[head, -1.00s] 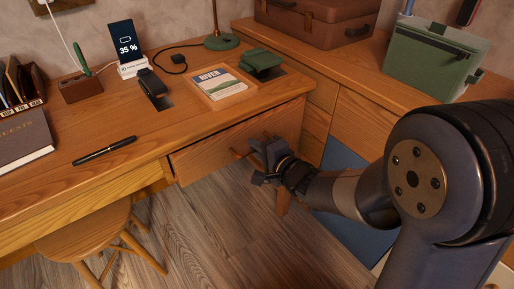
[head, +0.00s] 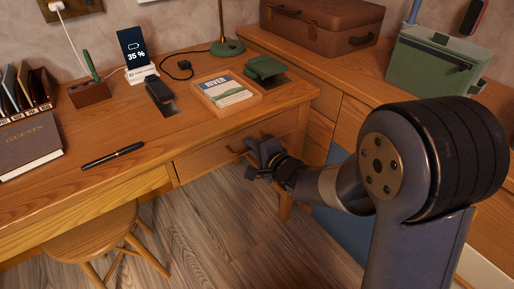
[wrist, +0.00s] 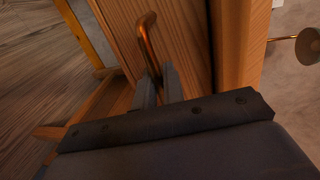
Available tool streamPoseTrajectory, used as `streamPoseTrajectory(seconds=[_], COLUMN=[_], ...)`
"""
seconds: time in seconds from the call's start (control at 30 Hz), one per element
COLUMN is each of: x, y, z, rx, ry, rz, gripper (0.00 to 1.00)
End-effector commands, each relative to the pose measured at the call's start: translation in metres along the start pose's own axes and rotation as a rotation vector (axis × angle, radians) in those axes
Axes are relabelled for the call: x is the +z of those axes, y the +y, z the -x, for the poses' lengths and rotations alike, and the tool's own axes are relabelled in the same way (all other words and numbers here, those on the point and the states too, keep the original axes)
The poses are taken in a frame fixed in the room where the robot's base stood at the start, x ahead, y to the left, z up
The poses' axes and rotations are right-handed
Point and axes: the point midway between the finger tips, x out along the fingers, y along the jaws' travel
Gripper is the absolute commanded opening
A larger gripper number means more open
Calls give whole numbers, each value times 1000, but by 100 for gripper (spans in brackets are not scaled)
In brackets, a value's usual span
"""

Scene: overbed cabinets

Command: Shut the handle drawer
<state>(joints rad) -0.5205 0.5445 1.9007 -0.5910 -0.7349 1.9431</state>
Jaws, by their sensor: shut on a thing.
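The handle drawer (head: 208,158) is in the desk's front, under its right part. Its wooden front looks close to flush with the desk edge; any small gap is hard to make out. Its copper-coloured bar handle shows in the wrist view (wrist: 147,35) against the wood. My gripper (head: 260,152) is at the drawer front, shut on the handle. In the wrist view its two dark fingers (wrist: 159,88) close around the lower part of the bar. My gripper and wrist hide the right part of the drawer front in the head view.
The desktop holds a framed book (head: 226,92), a green object (head: 264,68), a phone on a stand (head: 132,48) and a pen (head: 113,155). A stool (head: 95,235) stands below at left. A side cabinet (head: 345,105) with a suitcase and green box is at right. Floor before the drawer is clear.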

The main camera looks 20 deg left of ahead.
Motion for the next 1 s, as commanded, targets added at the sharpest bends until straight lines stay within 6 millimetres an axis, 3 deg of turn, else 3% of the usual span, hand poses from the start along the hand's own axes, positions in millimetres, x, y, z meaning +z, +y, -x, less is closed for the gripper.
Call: streamPoseTrajectory(seconds=[0.23,0.27,0.47,1.0], x=[-1,-1,0,0], y=[-3,-4,-3,-4], z=[-3,-3,-2,-2], rx=[-9,-10,-9,-10], ry=[1,1,0,0], rz=[1,1,1,1], gripper=[0,11,26,26])
